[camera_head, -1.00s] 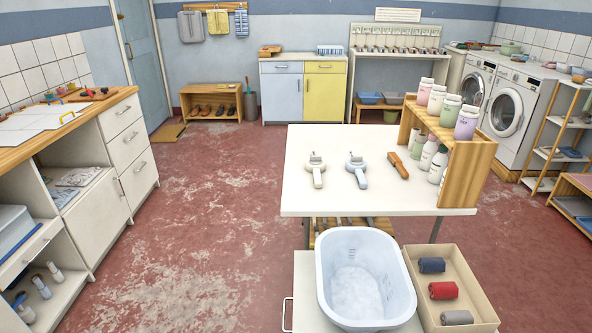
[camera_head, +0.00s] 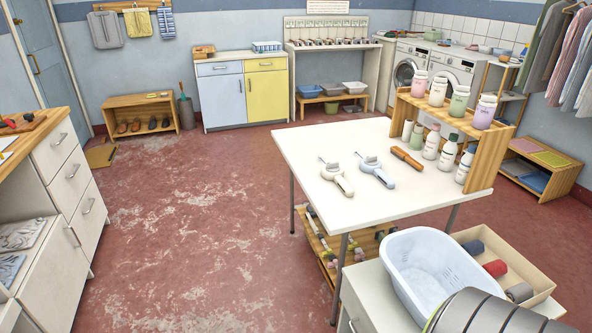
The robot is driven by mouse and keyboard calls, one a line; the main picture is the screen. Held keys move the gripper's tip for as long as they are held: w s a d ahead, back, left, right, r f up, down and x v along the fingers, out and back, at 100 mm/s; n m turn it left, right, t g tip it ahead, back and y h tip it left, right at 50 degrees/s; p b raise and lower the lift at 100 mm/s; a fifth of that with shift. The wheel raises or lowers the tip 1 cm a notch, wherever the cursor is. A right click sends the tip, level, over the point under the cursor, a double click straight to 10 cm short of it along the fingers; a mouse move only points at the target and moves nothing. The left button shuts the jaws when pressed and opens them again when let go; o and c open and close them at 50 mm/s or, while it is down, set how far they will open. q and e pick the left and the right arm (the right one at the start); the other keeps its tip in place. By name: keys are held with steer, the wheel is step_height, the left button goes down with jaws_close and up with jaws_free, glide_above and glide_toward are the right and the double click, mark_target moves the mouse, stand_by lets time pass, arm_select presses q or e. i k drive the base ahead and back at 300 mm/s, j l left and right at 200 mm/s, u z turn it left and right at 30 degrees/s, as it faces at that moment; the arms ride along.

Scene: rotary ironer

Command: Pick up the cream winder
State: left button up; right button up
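The cream winder (camera_head: 337,178) lies flat on the white table (camera_head: 365,207), near its left side. It has a rounded head toward the back and a handle pointing toward the front. A similar pale blue winder (camera_head: 376,170) lies just to its right, apart from it. An orange-brown tool (camera_head: 406,158) lies farther right. Neither of my grippers is in view, and nothing touches the cream winder.
A wooden shelf (camera_head: 482,176) with several bottles stands on the table's right side. A white tub (camera_head: 432,270) and a box of coloured rolls (camera_head: 540,281) stand in front. A grey banded shape covers the bottom right corner. Floor left of the table is clear.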

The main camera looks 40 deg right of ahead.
mark_target(338, 176)
steer(key=i+z, duration=0.45)
steer(key=i+j+z, duration=0.15)
steer(key=i+z, duration=0.3)
steer(key=i+j+z, duration=0.3)
steer(key=i+z, duration=0.2)
steer(key=i+j+z, duration=0.15)
steer(key=i+z, duration=0.15)
steer(key=z, duration=0.15)
steer(key=i+j+z, duration=0.25)
steer(key=z, duration=0.2)
steer(key=i+j+z, duration=0.25)
steer(key=z, duration=0.2)
steer(key=i+j+z, duration=0.1)
steer(key=j+z, duration=0.35)
steer(key=i+j+z, duration=0.1)
steer(key=j+z, duration=0.25)
steer(key=j, duration=0.2)
steer(key=j+z, duration=0.3)
steer(key=j, duration=0.3)
steer(key=i, duration=0.05)
